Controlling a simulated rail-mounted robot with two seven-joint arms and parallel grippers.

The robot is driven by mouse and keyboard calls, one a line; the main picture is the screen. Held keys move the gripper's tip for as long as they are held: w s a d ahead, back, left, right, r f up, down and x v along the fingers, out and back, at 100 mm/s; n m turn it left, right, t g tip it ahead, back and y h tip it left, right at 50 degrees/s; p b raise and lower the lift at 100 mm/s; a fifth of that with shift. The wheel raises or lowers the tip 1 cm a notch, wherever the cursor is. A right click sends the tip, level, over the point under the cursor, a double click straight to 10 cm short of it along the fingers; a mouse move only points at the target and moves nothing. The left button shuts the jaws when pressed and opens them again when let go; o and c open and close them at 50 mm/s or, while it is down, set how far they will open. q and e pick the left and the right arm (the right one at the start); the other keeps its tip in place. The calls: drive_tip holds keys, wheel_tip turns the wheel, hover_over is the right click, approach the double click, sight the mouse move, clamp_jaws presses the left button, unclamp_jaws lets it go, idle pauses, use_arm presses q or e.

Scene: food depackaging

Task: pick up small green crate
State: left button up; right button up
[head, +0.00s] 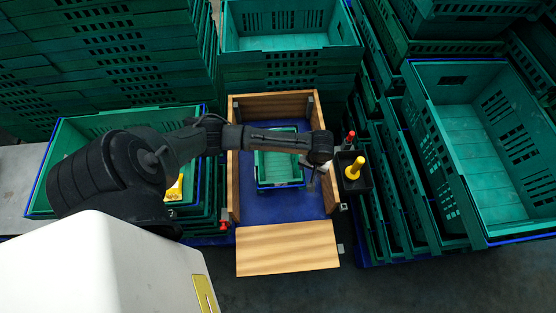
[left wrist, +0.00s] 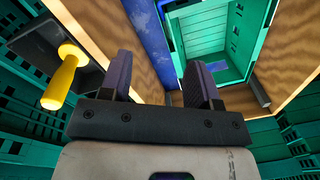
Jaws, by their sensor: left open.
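The small green crate (head: 278,178) sits on the blue floor of a wooden-walled box, in the middle of the head view. It looks empty. It also shows at the upper right of the left wrist view (left wrist: 210,38). My left arm reaches across it from the left and hides part of it. My left gripper (head: 314,178) is over the box's right side, to the right of the crate. In the left wrist view my gripper (left wrist: 160,82) is open with nothing between its fingers. The crate is beyond the right finger. My right gripper is in neither view.
Wooden walls (head: 234,185) flank the crate, and a wooden board (head: 287,250) lies in front. A yellow-handled tool (head: 354,168) stands in a black holder right of the box, near a red-topped item (head: 349,138). Stacked green crates (head: 290,42) crowd the back and both sides.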

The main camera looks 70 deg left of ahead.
use_arm(q)
drive_tip(key=w+a+f+n+y+b, duration=0.1)
drive_tip(key=w+a+f+n+b, duration=0.15)
drive_tip(key=a, duration=0.35)
drive_tip(key=w+a+f+n+b, duration=0.2)
drive_tip(key=w+a+n+b, duration=0.1)
drive_tip(key=a+n, duration=0.15)
drive_tip(key=shift+m+g, duration=0.3)
drive_tip(key=shift+g, duration=0.1)
drive_tip(key=a+f+b, duration=0.1)
drive_tip(key=f, duration=0.1)
drive_tip(key=s+f+b, duration=0.1)
drive_tip(key=f, duration=0.2)
drive_tip(key=a+f+b, duration=0.1)
drive_tip(key=f, duration=0.2)
drive_tip(key=shift+s+a, duration=0.15)
drive_tip(key=shift+a, duration=0.2)
drive_tip(key=shift+s+a+f+b, duration=0.15)
drive_tip(key=shift+f+b, duration=0.3)
drive_tip(key=shift+f, duration=0.4)
drive_tip(key=shift+s+a+f+b, duration=0.1)
drive_tip(key=shift+a+f+b, duration=0.1)
drive_tip(key=shift+f+b, duration=0.45)
drive_tip(key=shift+s+a+f+b, duration=0.15)
drive_tip(key=shift+f+b, duration=0.1)
drive_tip(key=shift+f, duration=0.75)
drive_tip(key=shift+w, duration=0.1)
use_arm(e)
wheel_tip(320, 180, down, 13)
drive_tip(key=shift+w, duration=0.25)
